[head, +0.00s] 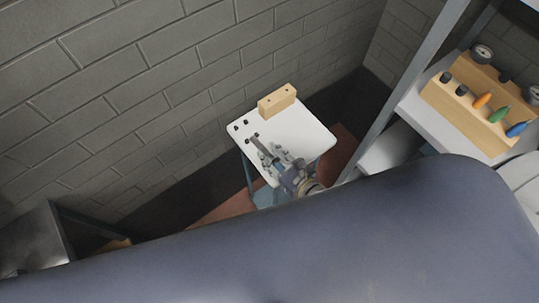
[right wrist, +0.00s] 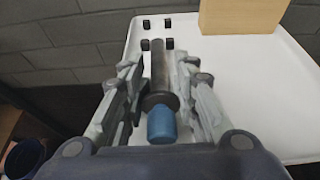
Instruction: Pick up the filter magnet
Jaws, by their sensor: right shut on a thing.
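The filter magnet, a dark rod with a collar and a blue end (right wrist: 162,125), lies between the fingers of my right gripper (right wrist: 158,78) in the right wrist view. The fingers are shut on it, one on each side, and its dark end points away over the white table. In the head view the right gripper (head: 277,160) is at the near part of the small white table (head: 305,137), with the dark rod (head: 260,144) reaching out ahead of it. I cannot tell whether the rod touches the tabletop. My left gripper is not in view.
A wooden block with small holes (head: 277,101) stands at the table's back edge. Several small black pieces (head: 246,122) are near its left corner. A shelf (head: 412,103) at right holds a wooden rack (head: 470,121) with coloured handles. Brick walls (head: 150,85) close off the back.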

